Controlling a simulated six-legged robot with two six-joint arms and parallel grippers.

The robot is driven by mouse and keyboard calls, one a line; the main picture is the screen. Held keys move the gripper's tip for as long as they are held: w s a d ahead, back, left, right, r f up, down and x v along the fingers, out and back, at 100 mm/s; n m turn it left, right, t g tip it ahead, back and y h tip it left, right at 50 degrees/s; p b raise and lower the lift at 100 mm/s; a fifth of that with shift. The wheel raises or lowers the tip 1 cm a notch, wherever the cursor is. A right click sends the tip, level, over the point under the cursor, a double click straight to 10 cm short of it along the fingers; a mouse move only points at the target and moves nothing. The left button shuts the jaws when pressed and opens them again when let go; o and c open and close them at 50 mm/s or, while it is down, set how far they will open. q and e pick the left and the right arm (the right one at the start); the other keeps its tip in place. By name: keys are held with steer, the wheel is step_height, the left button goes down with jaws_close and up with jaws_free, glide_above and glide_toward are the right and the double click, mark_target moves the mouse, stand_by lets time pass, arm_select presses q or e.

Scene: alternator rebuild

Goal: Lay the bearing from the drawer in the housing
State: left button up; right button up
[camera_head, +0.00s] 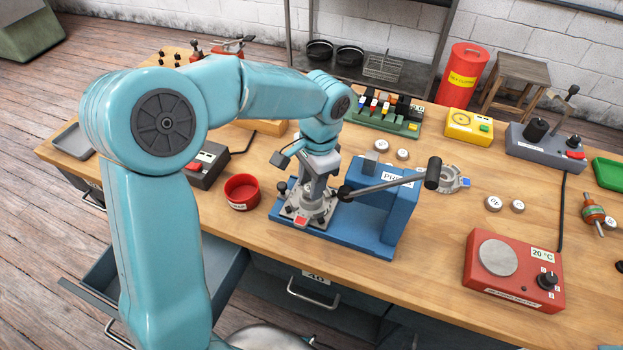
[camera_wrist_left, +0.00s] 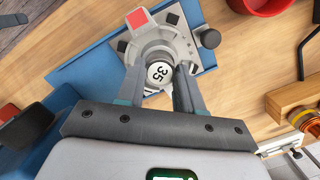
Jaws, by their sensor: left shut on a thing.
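My left gripper (camera_head: 318,205) is over the blue press at mid-table, pointing down. In the left wrist view its fingers (camera_wrist_left: 174,80) are shut on a small round bearing with a white face marked 35 (camera_wrist_left: 160,73). The bearing is at the grey round housing with a red tab (camera_wrist_left: 137,19), which sits on the press base; this housing also shows in the head view (camera_head: 302,221). I cannot tell whether the bearing touches the housing's seat. The fingers hide the bearing in the head view. An open drawer (camera_head: 225,262) shows at lower left, partly behind my arm.
The press lever (camera_head: 390,185) reaches out right of the gripper. A red bowl (camera_head: 241,190) stands to the left. Another grey housing with a blue tab (camera_head: 452,179) lies behind the press. A red heater box (camera_head: 514,270) is at right. Several small discs lie about.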

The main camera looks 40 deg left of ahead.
arm_select(q)
steer(key=shift+f, duration=0.25)
steer(key=shift+f+b, duration=0.45)
steer(key=shift+f, duration=0.05)
steer(key=shift+f, duration=0.1)
stand_by(0.7)
steer(key=o, duration=1.1)
steer(key=shift+o, duration=0.2)
steer(key=shift+r+p, duration=3.4)
steer(key=shift+r, duration=0.7)
steer(key=shift+f, duration=0.1)
